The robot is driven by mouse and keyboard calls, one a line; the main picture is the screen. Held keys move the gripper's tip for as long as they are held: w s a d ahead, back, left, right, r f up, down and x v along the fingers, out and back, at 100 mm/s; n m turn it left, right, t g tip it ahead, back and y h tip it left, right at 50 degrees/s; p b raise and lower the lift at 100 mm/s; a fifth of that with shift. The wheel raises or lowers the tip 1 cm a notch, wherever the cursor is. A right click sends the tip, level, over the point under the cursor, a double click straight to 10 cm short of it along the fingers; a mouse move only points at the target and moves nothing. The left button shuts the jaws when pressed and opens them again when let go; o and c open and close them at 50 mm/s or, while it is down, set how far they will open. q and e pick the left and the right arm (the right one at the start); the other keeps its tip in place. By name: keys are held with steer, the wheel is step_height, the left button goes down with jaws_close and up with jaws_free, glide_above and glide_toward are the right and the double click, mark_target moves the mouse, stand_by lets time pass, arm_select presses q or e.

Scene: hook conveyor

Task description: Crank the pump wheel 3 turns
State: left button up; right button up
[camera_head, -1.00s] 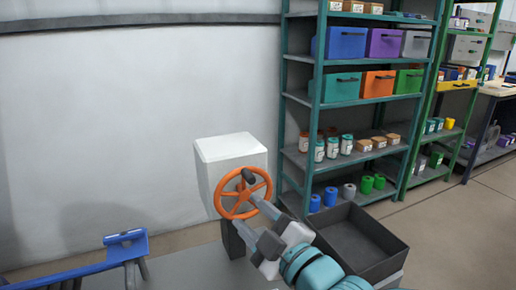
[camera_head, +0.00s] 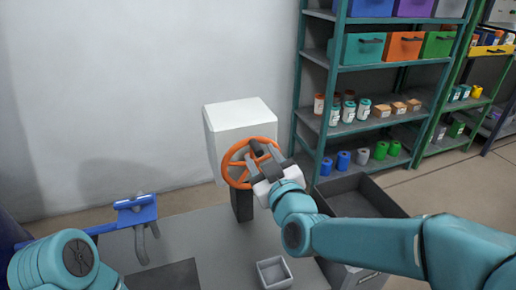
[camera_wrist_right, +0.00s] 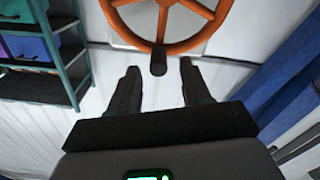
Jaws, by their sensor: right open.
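The orange spoked pump wheel (camera_head: 231,160) stands upright on the front of a white box (camera_head: 240,112) on a dark post. In the right wrist view the wheel (camera_wrist_right: 183,46) fills the top, and its dark crank knob (camera_wrist_right: 158,62) points toward me. My right gripper (camera_head: 260,160) is in front of the wheel, covering part of its right side. In the right wrist view the gripper (camera_wrist_right: 159,72) is open, with the knob between and just beyond its fingertips; contact cannot be told. Part of my left arm shows at the lower left, its gripper out of view.
A blue bracket with grey hooks (camera_head: 136,212) stands left of the wheel. A small grey tray (camera_head: 274,273) lies in front, and a dark open bin (camera_head: 372,190) stands to the right. Teal shelving (camera_head: 303,85) with boxes and jars stands behind the bin.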

mark_target(259, 154)
steer(key=shift+x, duration=2)
jaws_close()
steer(key=a+n, duration=0.2)
steer(key=n, duration=0.1)
steer(key=shift+s+f+p, duration=0.15)
steer(key=shift+s+p, duration=0.15)
steer(key=shift+p, duration=0.05)
steer(key=shift+s+a+f+n, duration=0.25)
steer(key=shift+a+n, duration=0.25)
steer(key=shift+n, duration=0.5)
steer(key=shift+s+a+f+n, duration=0.1)
steer(key=shift+a+f+n, duration=0.3)
steer(key=shift+n, duration=0.6)
steer(key=shift+a+r, duration=0.1)
